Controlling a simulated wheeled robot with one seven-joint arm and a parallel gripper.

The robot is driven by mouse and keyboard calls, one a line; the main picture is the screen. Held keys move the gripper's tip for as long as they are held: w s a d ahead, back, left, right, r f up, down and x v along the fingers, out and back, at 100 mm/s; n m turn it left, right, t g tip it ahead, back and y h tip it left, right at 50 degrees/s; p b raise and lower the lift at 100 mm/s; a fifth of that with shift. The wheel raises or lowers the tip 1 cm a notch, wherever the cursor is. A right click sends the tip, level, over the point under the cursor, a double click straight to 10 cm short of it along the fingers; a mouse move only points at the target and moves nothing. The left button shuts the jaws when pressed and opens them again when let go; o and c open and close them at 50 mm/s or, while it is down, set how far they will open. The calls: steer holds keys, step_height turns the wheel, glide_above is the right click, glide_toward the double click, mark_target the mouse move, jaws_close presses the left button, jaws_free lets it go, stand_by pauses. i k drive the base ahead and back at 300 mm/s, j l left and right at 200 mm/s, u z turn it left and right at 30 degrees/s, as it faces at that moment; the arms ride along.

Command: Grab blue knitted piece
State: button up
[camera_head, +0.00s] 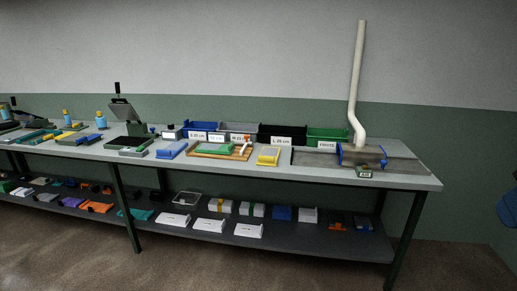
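A flat blue piece (172,150) lies on the long grey worktable (420,181), left of a wooden board with a green piece on it. It looks like folded or stacked fabric, but it is too small to tell whether it is knitted. Another blue block-like item (281,213) lies on the lower shelf. My gripper is not in view, and nothing is seen touching either blue item.
Blue, grey, black and green bins (327,134) line the table's back, with white labels. A press with a raised plate (122,110) stands left of the blue piece. A yellow piece (268,155) and a pipe (356,90) are to the right. The floor in front is clear.

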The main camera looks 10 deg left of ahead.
mark_target(172, 147)
steer(key=i+u, duration=0.65)
steer(key=u, duration=0.15)
steer(key=i+l+u, duration=0.1)
steer(key=i+u, duration=0.3)
steer(key=i+j+u, duration=0.1)
steer(key=u, duration=0.25)
steer(key=i+u, duration=0.55)
steer(key=u, duration=0.15)
steer(key=i+z, duration=0.1)
steer(key=i, duration=0.25)
steer(key=i+j+z, duration=0.1)
steer(key=i, duration=0.3)
steer(key=i+j+z, duration=0.1)
steer(key=i+z, duration=0.25)
steer(key=i+j+z, duration=0.15)
steer(key=i+z, duration=0.2)
steer(key=i+j+z, duration=0.3)
